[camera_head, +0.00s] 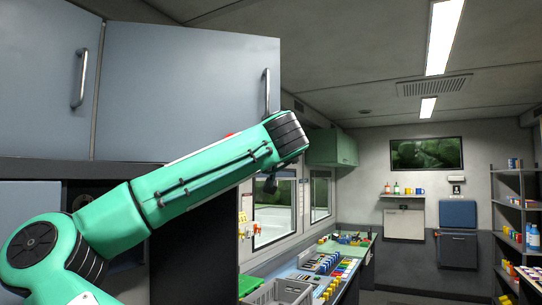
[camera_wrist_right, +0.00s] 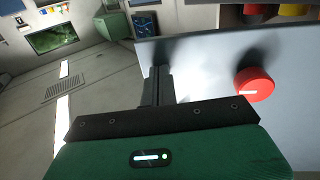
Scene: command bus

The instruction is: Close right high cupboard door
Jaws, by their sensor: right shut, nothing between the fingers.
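The right high cupboard door (camera_head: 185,85) is a blue-grey panel with an upright metal handle (camera_head: 267,92) near its right edge. It stands at an angle to the left door, slightly swung out. My green arm crosses its lower part, and the fingers there are hidden behind the wrist. In the right wrist view, upside down, my right gripper (camera_wrist_right: 158,78) is shut and empty. Its dark fingers overlap the edge of a blue-grey panel (camera_wrist_right: 205,65), likely this door. Whether they touch it, I cannot tell.
The left high cupboard door (camera_head: 40,70) is at the left. A dark shelf strip runs below both doors. A green cupboard (camera_head: 333,147) and a counter (camera_head: 345,250) with colourful items lie beyond. A shelf rack (camera_head: 515,215) is at the right. The middle of the room is open.

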